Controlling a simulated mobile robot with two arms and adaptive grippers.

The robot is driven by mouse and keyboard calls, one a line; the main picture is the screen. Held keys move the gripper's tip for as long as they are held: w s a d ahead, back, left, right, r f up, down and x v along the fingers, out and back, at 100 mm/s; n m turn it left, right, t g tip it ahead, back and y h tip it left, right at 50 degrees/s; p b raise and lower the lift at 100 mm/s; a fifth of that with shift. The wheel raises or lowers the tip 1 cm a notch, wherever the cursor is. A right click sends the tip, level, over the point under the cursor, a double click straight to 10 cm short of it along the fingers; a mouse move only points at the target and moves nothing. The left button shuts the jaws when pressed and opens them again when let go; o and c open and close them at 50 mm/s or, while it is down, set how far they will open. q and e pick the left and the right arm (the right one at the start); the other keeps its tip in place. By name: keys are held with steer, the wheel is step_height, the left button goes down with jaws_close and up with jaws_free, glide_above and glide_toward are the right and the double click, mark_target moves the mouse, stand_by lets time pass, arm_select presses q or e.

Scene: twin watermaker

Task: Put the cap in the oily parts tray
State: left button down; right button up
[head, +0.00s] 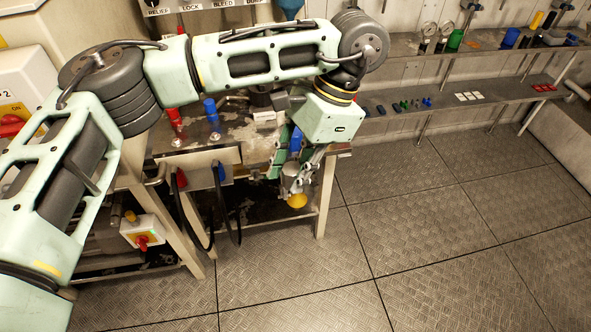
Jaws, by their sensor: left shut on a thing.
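My left gripper (301,178) hangs fingers down in front of the bench's right front corner, above the floor. It is shut on a small grey piece with a round yellow face at its lower end, which looks like the cap (297,201). The fingers hide part of the piece. The cap is in the air, apart from the bench and the shelves. I cannot pick out the oily parts tray in this view. My right gripper is not in view.
Wall shelves (440,98) at the back right carry small parts. The plated floor (440,240) is clear at the right.

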arm_select(q)
steer(key=s+a+r+n+g+h, duration=0.2)
steer(key=s+a+r+n, duration=0.3)
steer(key=a+r+n, duration=0.3)
steer(key=w+d+n+h, duration=0.2)
steer(key=w+d+n, duration=0.1)
steer(key=w+d, duration=0.4)
steer(key=d, duration=0.3)
steer(key=shift+w+d+r+n, duration=0.3)
steer(key=shift+w+d+r, duration=0.05)
steer(key=shift+d+r, duration=0.05)
